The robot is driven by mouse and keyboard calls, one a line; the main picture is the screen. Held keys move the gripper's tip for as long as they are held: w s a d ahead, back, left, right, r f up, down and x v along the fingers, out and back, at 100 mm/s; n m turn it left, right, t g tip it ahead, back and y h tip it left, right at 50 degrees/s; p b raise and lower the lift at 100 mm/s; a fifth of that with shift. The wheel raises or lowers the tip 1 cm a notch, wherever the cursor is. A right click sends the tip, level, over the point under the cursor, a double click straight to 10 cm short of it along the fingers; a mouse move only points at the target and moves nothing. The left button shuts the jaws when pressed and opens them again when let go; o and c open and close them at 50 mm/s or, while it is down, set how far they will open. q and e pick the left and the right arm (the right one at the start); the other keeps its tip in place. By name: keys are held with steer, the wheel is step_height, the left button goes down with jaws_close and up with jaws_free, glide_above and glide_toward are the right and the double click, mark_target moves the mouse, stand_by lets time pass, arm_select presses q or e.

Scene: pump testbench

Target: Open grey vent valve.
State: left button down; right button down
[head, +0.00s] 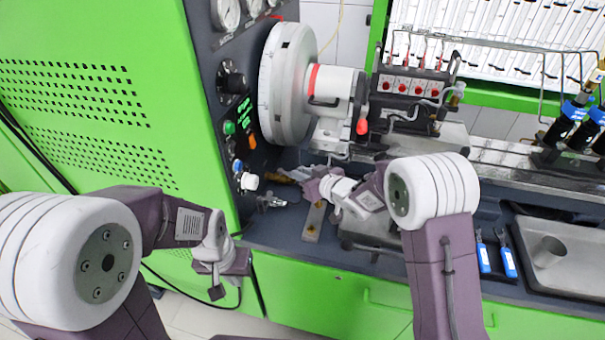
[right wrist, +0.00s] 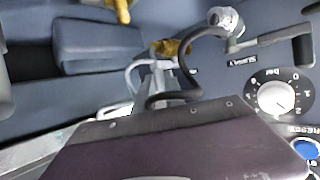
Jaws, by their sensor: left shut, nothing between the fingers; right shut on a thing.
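My right gripper (head: 308,180) reaches in from the right, low over the dark bench, beside a brass fitting (head: 283,176). In the right wrist view its fingers (right wrist: 152,82) are together at a small grey part, with the brass fitting (right wrist: 172,47) just beyond. This part seems to be the handle of the grey vent valve; the gripper hides most of it, and its angle cannot be told. A silver valve (right wrist: 224,18) with a dark lever (right wrist: 272,40) stands apart, near a "SUPPLY" label. My left gripper (head: 217,290) is shut and empty, hanging by the green cabinet.
A white knob (right wrist: 275,98) on a bar dial and a blue knob (right wrist: 306,149) are close to the right gripper. The white flywheel (head: 290,85) and pump (head: 408,90) stand behind it. Blue-handled tools (head: 508,262) and a metal tray (head: 565,262) lie at right.

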stand_by(0.4)
steer(key=c, duration=1.4)
jaws_free()
steer(key=v, duration=0.9)
steer(key=shift+d, duration=0.1)
